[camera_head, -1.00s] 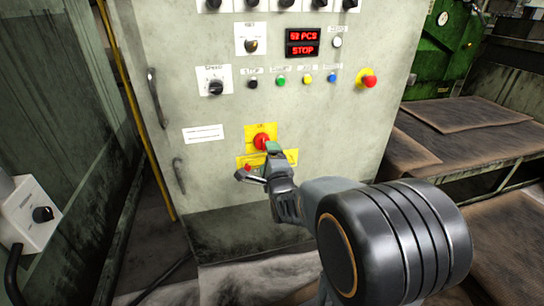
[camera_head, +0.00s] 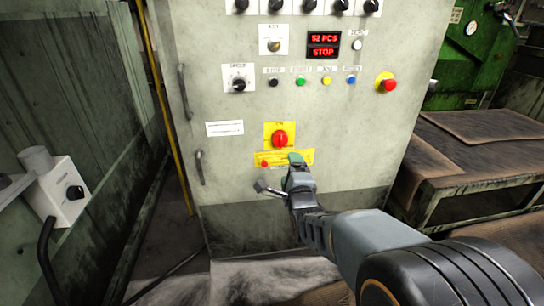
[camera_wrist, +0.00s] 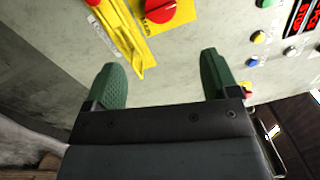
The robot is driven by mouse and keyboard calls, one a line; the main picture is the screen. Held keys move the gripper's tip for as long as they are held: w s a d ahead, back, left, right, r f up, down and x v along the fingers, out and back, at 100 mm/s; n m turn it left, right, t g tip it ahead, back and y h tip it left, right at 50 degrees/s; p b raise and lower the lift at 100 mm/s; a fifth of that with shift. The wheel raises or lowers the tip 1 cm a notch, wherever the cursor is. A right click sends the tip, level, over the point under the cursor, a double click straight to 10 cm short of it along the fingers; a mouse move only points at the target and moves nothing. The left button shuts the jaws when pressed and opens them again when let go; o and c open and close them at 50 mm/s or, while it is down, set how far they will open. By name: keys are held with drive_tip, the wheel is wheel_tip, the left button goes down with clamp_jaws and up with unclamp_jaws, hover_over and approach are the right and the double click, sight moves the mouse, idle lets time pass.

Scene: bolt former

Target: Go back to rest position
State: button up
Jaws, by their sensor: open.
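My gripper (camera_head: 283,172) is in front of the lower part of the grey control cabinet (camera_head: 350,160), just below the red main switch (camera_head: 280,139) on its yellow plate. In the wrist view my gripper (camera_wrist: 158,82) shows two green fingers spread wide apart with nothing between them. The red switch (camera_wrist: 172,12) is beyond the fingers, and they appear clear of it. A yellow bracket (camera_wrist: 120,35) lies to its left in that view. The display (camera_head: 323,46) shows a count and STOP.
A red emergency button (camera_head: 386,83) and several small coloured buttons sit higher on the cabinet. A white box with a black knob (camera_head: 62,192) stands at the left. A low table (camera_head: 480,125) and a green machine (camera_head: 470,50) are at the right. Open floor shows left of the cabinet.

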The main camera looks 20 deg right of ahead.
drive_tip(key=s+a+r+n+g+y+p, duration=0.1)
drive_tip(key=s+a+r+n+g+p, duration=0.15)
drive_tip(key=r+n+p, duration=0.5)
drive_tip(key=s+a+r+n+g+y+p, duration=0.1)
drive_tip(key=a+r+n+g+y+p, duration=0.2)
drive_tip(key=r+p, duration=0.9)
drive_tip(key=s+a+r+n+g+p, duration=0.3)
drive_tip(key=s+r+n+g+p, duration=0.6)
drive_tip(key=p, duration=1.3)
drive_tip(key=s+r+n, duration=0.3)
drive_tip(key=s+r, duration=0.1)
drive_tip(key=r, duration=0.1)
drive_tip(key=shift+r, duration=0.15)
drive_tip(key=shift+w, duration=0.1)
drive_tip(key=shift+c, duration=0.4)
